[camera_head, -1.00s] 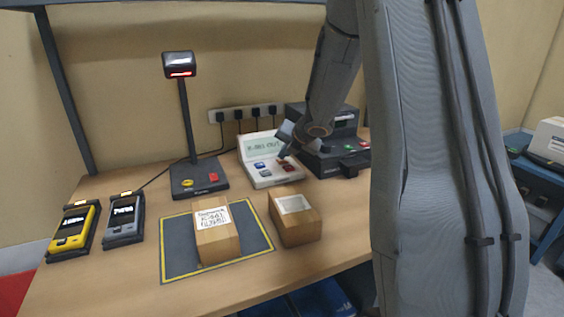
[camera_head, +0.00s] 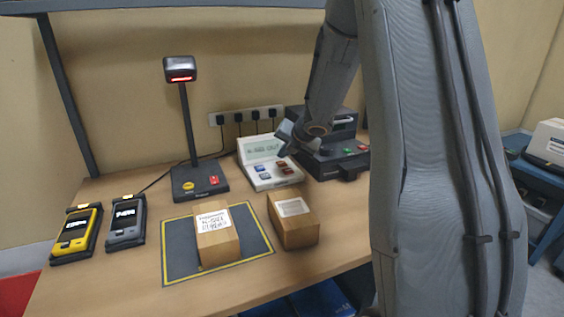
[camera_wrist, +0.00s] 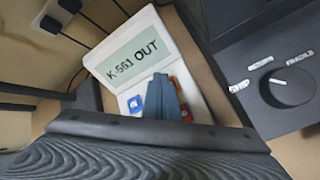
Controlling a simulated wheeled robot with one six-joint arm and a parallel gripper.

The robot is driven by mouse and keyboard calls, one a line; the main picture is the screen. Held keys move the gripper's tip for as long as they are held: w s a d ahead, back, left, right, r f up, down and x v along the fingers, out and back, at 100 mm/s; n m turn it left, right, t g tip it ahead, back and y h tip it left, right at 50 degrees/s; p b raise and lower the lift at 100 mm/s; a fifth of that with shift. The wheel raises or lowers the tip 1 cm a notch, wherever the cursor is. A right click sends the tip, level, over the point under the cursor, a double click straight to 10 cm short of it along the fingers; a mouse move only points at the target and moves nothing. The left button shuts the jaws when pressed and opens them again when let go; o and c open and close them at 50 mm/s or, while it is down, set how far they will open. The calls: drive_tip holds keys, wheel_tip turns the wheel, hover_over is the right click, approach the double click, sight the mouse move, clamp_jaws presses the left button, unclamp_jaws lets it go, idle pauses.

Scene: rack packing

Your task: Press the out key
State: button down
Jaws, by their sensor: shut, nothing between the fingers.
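The white key terminal (camera_head: 246,158) stands at the back of the desk. Its screen reads "K-561 OUT" in the wrist view (camera_wrist: 128,60). A blue key (camera_wrist: 136,104) shows left of my fingers there, and red or orange shows at their right edge. The key lettering is too small to read. My gripper (camera_head: 284,152) is over the right part of the terminal, shut and empty. In the wrist view its fingers (camera_wrist: 163,92) point at the key area and cover part of it. I cannot tell whether they touch a key.
A dark device (camera_head: 326,167) with a knob and colored buttons stands right of the terminal. A scanner stand (camera_head: 198,180) is at left. Two cartons (camera_head: 218,245) (camera_head: 294,232) lie in front, one on the dark mat (camera_head: 180,262). Yellow (camera_head: 75,238) and grey (camera_head: 125,226) handhelds lie at far left.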

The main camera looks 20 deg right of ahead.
sight(284, 165)
wheel_tip(284, 165, up, 5)
drive_tip(key=p, duration=0.5)
idle(0.4)
idle(0.7)
